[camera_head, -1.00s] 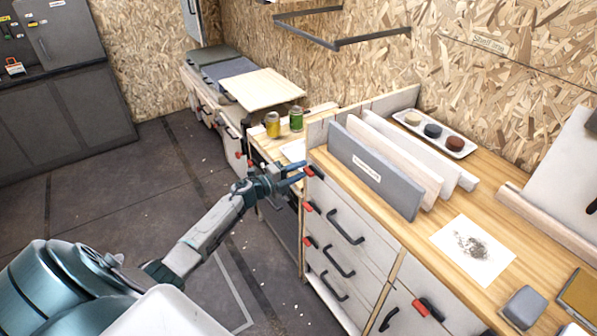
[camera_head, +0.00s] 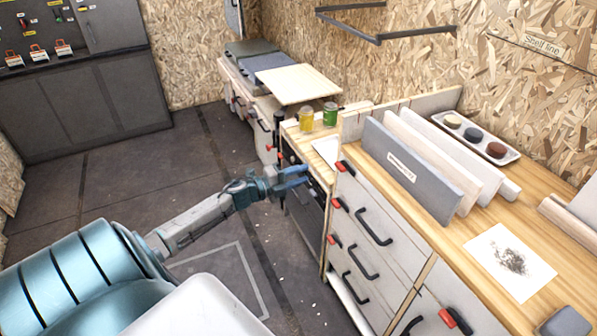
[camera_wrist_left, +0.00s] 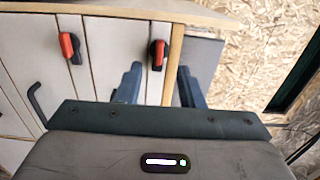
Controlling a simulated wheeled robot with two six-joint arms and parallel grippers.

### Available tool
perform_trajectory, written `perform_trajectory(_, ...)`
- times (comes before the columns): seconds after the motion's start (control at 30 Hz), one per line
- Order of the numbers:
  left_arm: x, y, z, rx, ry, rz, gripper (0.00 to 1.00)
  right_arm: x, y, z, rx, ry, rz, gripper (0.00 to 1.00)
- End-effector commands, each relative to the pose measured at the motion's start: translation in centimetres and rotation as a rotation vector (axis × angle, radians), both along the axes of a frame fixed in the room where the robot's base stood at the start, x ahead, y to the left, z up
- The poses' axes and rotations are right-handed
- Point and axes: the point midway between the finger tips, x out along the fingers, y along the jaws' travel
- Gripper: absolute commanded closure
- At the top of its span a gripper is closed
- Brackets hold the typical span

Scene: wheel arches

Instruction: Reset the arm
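My left gripper (camera_head: 292,178) is stretched out in front of the cabinet, level with the upper drawers. Its two blue fingers are apart with nothing seen between them. In the left wrist view the fingers (camera_wrist_left: 158,88) also stand apart, with a red and black latch (camera_wrist_left: 158,52) showing beyond the gap. They look clear of the cabinet front (camera_wrist_left: 108,50), though the exact distance is hard to tell. My right gripper is in neither view.
The cabinet's wooden top (camera_head: 470,225) holds upright boards (camera_head: 410,170), a tray of round pots (camera_head: 476,136) and a paper sheet (camera_head: 510,262). A yellow jar (camera_head: 306,118) and a green jar (camera_head: 330,114) stand farther back. The floor (camera_head: 120,185) at left is open.

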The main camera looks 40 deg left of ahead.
Motion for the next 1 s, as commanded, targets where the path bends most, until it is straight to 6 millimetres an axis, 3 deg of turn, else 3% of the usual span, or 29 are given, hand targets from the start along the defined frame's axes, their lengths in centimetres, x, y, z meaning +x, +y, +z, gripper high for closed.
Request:
perform_trajectory(0.67, -0.3, 0.2, -0.4, -0.008, 0.007, 0.007, 0.65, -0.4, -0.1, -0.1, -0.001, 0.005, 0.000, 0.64)
perform_trajectory(0.77, -0.7, 0.8, -2.8, -0.057, 0.050, 0.058, 0.65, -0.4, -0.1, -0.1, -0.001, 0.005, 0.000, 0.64)
perform_trajectory(0.83, -1.4, 1.7, -6.1, -0.125, 0.112, 0.128, 0.65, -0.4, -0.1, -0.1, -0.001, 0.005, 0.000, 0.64)
perform_trajectory(1.0, -5.6, 3.2, -17.8, -0.341, 0.325, 0.366, 0.65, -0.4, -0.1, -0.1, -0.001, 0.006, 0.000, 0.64)
